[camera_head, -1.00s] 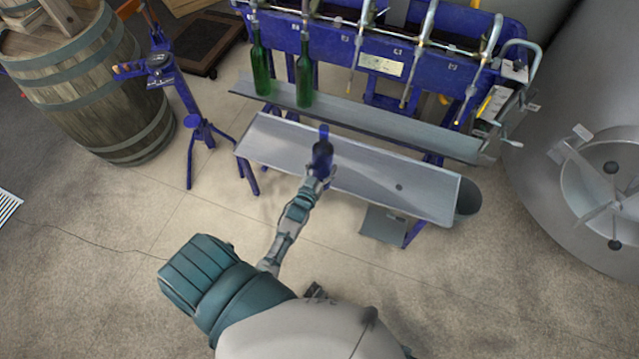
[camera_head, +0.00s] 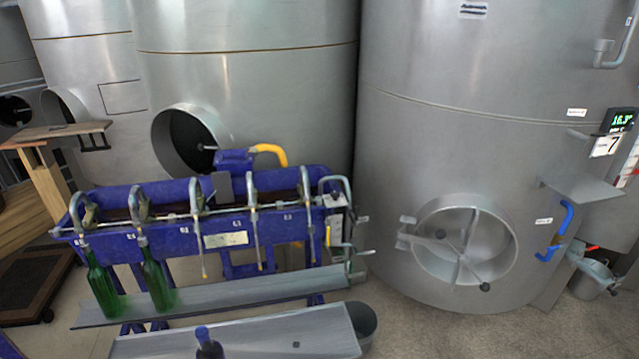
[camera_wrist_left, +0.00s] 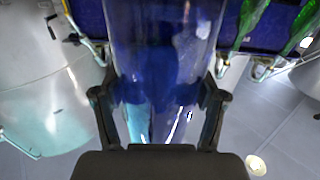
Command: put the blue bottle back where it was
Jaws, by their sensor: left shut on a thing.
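The blue bottle (camera_head: 207,343) shows at the bottom edge of the head view, its neck and shoulder in front of the lower metal shelf (camera_head: 290,338). Its lower part is cut off, so I cannot tell whether it touches the shelf. In the left wrist view the blue bottle (camera_wrist_left: 165,40) fills the middle, between the black fingers of my left gripper (camera_wrist_left: 160,100), which is shut on it. My left gripper is out of the head view. My right gripper is in neither view.
Two green bottles (camera_head: 102,285) (camera_head: 157,280) stand at the left of the upper metal shelf (camera_head: 240,290), under the blue filling machine's (camera_head: 170,238) spouts. The shelf to their right is bare. A bucket (camera_head: 362,322) and a large steel tank (camera_head: 440,130) stand to the right.

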